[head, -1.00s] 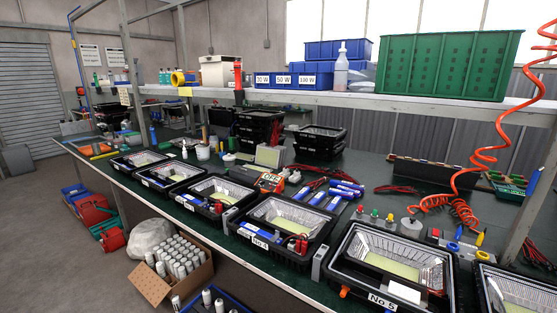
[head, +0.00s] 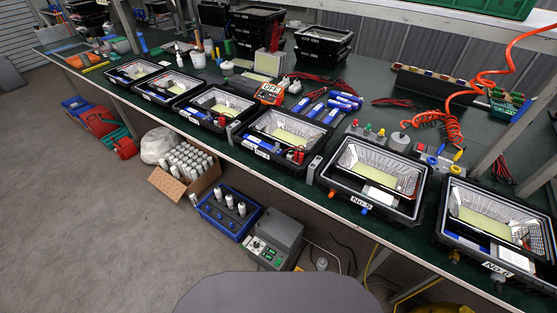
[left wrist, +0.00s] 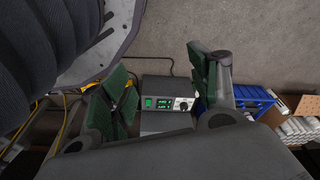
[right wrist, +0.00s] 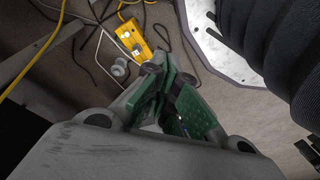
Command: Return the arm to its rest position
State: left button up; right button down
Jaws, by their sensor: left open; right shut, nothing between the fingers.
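My left gripper (left wrist: 160,95) shows in the left wrist view with its green-padded fingers spread apart. Neither gripper appears in the head view. Several black floodlight housings stand in a row on the green bench, among them No 5 (head: 376,180) and No 6 (head: 495,220).
The green bench (head: 300,185) runs across the head view. Below it are a box of white cylinders (head: 187,168), a blue crate (head: 229,210) and the grey control box (head: 272,241). A yellow device (right wrist: 134,40) and cables lie on the floor near my right gripper.

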pick_arm(q)
jog(key=s+a+r+p, duration=0.1)
jog(key=s+a+p, duration=0.2)
jog(key=s+p, duration=0.5)
jog(key=s+a+r+g+p, duration=0.1)
jog(key=s+a+p, duration=0.2)
jog(key=s+p, duration=0.5)
jog(key=shift+s+y+p, duration=0.3)
jog(key=shift+s+y, duration=0.1)
jog(key=shift+s, duration=0.7)
pick_arm(e)
jog(key=s+d+r, duration=0.1)
jog(key=s+d, duration=0.2)
jog(key=s, duration=0.6)
jog(key=s+d+r+g, duration=0.1)
jog(key=s+d, duration=0.2)
jog(key=s, duration=0.6)
jog(key=shift+h, duration=0.4)
pick_arm(q)
jog(key=shift+a, duration=0.1)
pick_arm(e)
jog(key=shift+s, duration=0.2)
